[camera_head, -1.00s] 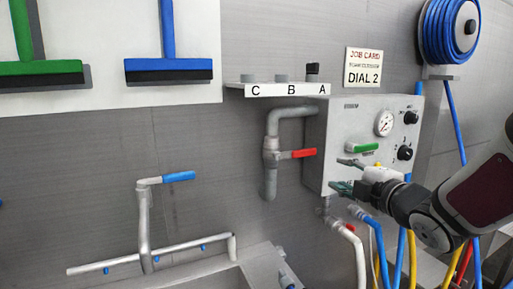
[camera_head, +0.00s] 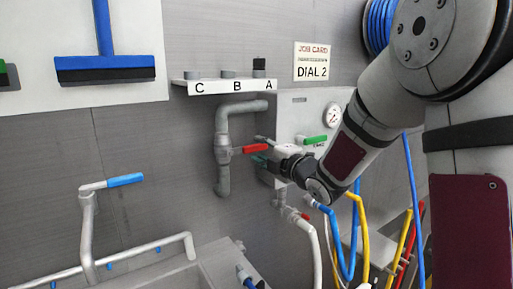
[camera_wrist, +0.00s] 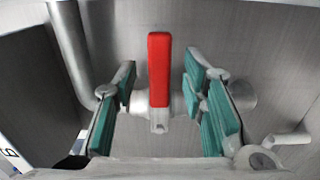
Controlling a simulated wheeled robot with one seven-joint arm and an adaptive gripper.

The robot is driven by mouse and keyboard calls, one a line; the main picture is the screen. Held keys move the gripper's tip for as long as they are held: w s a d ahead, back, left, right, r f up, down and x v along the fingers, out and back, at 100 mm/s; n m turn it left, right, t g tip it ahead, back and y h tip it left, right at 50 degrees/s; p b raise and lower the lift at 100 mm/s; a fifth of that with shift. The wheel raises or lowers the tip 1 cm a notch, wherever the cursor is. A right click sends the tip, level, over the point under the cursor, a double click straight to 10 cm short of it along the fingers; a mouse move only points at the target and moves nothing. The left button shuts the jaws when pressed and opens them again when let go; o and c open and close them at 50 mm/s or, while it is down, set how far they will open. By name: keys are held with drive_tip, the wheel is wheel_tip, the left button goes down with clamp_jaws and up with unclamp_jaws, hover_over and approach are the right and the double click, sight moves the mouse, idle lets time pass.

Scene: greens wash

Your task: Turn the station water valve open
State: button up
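A valve with a red lever (camera_head: 256,148) sits on the bent grey pipe (camera_head: 222,170) left of the control panel; the lever points right, roughly level. In the wrist view the red lever (camera_wrist: 159,68) stands between the green-padded fingers, with a gap on each side. My gripper (camera_head: 261,152) is open beside the lever's right end, touching neither side as far as I can see.
The control panel (camera_head: 291,112) has a gauge (camera_head: 332,117) and stands close to my gripper; my arm covers its right part. Shelf (camera_head: 219,87) lies above the pipe. Hoses (camera_head: 315,225) hang below. A sink (camera_head: 170,277) is at lower left.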

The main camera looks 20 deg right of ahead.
drive_tip(key=shift+x, duration=1.35)
drive_tip(key=shift+c, duration=0.5)
clamp_jaws()
